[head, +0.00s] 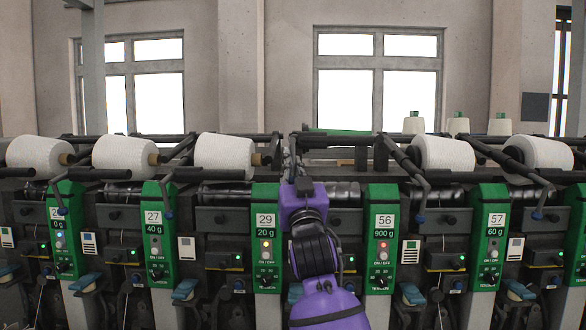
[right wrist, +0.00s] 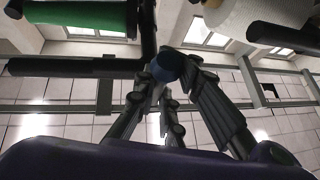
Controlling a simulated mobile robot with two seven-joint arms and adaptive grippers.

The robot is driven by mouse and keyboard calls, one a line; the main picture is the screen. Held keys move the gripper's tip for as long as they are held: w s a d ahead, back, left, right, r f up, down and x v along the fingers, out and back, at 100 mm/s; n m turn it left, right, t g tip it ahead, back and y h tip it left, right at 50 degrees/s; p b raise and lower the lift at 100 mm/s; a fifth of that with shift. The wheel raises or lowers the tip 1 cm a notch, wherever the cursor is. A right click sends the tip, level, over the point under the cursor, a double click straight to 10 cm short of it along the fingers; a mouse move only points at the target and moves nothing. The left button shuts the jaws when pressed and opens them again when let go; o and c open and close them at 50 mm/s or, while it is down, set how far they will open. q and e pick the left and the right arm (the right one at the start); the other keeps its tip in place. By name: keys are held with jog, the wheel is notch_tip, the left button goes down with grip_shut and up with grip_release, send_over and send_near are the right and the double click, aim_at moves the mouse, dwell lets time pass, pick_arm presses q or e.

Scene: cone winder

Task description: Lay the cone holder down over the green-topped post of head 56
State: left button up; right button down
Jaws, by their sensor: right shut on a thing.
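My right gripper (head: 290,158) points up in front of the winder, at the upper end of my purple arm, between the posts of heads 29 and 56. In the right wrist view its dark fingers (right wrist: 170,100) are shut on the cone holder (right wrist: 167,66), whose blue knob sits between them. A dark bar runs upward from the knob. In the head view the held part is mostly hidden by the gripper. The green-topped post of head 56 (head: 383,240) stands to the right of the gripper, lower down. My left gripper is not in view.
A bare green tube (head: 340,131) lies behind the gripper at the top of the machine. The post of head 29 (head: 265,240) is close on the left. White cones (head: 225,151) lie along the back. Another blue-tipped lever (head: 420,200) hangs right of post 56.

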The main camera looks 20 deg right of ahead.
jog(key=shift+r, duration=0.1)
jog(key=c, duration=1.8)
grip_release()
jog(key=shift+s, duration=0.1)
jog(key=v, duration=1.2)
jog(key=shift+f, duration=0.2)
